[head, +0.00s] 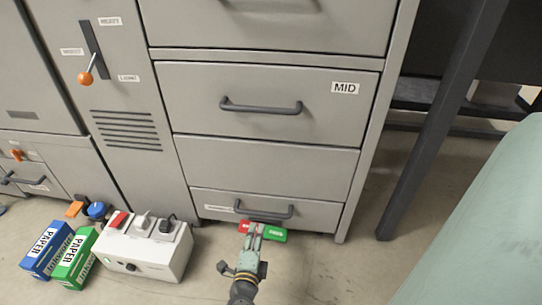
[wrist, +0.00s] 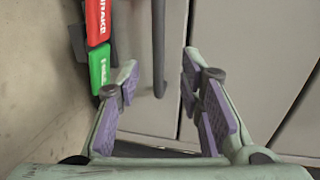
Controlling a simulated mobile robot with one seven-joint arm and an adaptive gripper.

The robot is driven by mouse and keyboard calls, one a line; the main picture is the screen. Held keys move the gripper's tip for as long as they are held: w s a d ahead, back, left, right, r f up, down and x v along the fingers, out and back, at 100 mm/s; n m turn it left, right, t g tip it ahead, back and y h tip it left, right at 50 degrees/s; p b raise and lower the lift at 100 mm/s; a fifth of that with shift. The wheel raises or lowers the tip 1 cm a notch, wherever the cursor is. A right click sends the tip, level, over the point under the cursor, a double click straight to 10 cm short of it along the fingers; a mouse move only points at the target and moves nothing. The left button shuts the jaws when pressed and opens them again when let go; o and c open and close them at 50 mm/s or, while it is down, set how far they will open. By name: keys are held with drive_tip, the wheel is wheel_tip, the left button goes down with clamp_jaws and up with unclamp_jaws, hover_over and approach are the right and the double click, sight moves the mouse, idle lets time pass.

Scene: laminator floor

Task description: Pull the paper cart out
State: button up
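The low front panel (head: 325,216) at the bottom of the grey cabinet has a dark bar handle (head: 264,213) and a small white label too small to read. I take this panel to be the paper cart's front. A red and green brake pedal (head: 274,234) sits low in front of it, partly hidden by my gripper. My gripper (head: 251,229) is at the panel, just below the handle. In the wrist view my gripper (wrist: 160,85) is open, and the handle (wrist: 159,45) lies in line with the gap between the fingers. I cannot tell whether they touch it.
A white switch box (head: 145,250) and blue and green paper packs (head: 47,250) lie on the floor to the left. The MID drawer (head: 190,95) is above. A dark table leg (head: 430,130) and a pale green surface (head: 480,230) are right. Floor in front is clear.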

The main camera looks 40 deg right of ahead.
sight(262, 215)
drive_tip(key=b+x, duration=0.1)
drive_tip(key=x, duration=0.9)
drive_tip(key=shift+w+d+f+b, duration=0.1)
drive_tip(key=shift+w+d+b, duration=0.05)
drive_tip(key=shift+d+b, duration=0.2)
drive_tip(key=shift+a, duration=0.1)
clamp_jaws()
idle(0.3)
